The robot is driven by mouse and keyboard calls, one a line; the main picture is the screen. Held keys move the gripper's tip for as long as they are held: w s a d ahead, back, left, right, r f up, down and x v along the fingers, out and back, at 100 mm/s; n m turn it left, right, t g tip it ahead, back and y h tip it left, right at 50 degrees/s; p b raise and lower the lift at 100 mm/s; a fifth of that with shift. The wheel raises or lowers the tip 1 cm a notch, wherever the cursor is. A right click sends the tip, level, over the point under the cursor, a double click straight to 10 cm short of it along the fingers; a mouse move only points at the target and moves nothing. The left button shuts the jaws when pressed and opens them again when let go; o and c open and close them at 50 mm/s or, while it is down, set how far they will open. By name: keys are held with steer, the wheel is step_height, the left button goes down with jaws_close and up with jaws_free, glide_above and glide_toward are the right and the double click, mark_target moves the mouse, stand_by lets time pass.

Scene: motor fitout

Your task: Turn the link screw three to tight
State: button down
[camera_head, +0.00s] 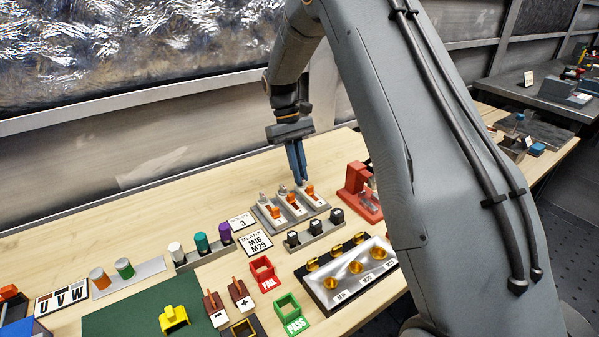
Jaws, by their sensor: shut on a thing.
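A grey block (268,225) on the wooden bench carries a row of three silver-and-orange stations. Each has an orange part on a pale plate and a small silver post behind it. My gripper (301,182), with blue fingers, points straight down at the far right station. Its fingertips are shut on the top of the post there, which I take to be link screw three; the fingers hide most of it. The orange part (310,190) of that station shows just in front of the fingertips. How far the screw is turned cannot be seen.
A red clamp-like device (357,189) stands close right of the block. A rack with black knobs (314,235) and a tray with brass pieces (336,291) lie in front. My arm covers the right side. Bare bench (200,190) lies behind left.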

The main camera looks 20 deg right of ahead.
steer(key=shift+a, duration=0.1)
steer(key=c, duration=1.9)
jaws_free()
steer(key=shift+o, duration=0.2)
steer(key=b+v, duration=0.2)
steer(key=v, duration=0.6)
steer(key=shift+s+f, duration=0.1)
